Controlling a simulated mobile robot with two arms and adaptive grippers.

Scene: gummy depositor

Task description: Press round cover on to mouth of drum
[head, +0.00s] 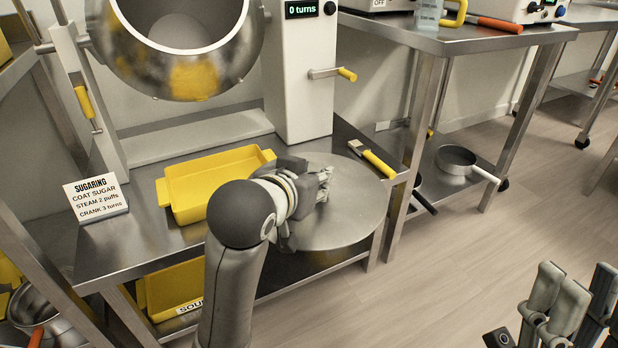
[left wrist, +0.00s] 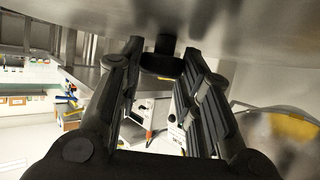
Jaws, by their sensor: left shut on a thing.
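The round cover (head: 345,222) is a flat grey metal disc at the front right of the bench, jutting over its front edge. My left gripper (head: 322,184) is shut on the cover's dark knob (left wrist: 162,64), which shows between the fingers in the left wrist view. The cover's face (left wrist: 250,35) fills the top of that view. I cannot tell whether the cover touches the bench. The drum (head: 188,75) is a steel bowl at the upper left, its round mouth open and uncovered, with yellow reflections below. My right gripper (head: 575,305) is open and empty at the lower right.
A yellow tray (head: 185,207) lies on the bench (head: 140,250) beside my left arm. A white crank box (head: 298,75) reading "0 turns" stands behind the cover. A yellow-handled tool (head: 372,158) and a sugaring sign (head: 95,197) are nearby. The floor at right is clear.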

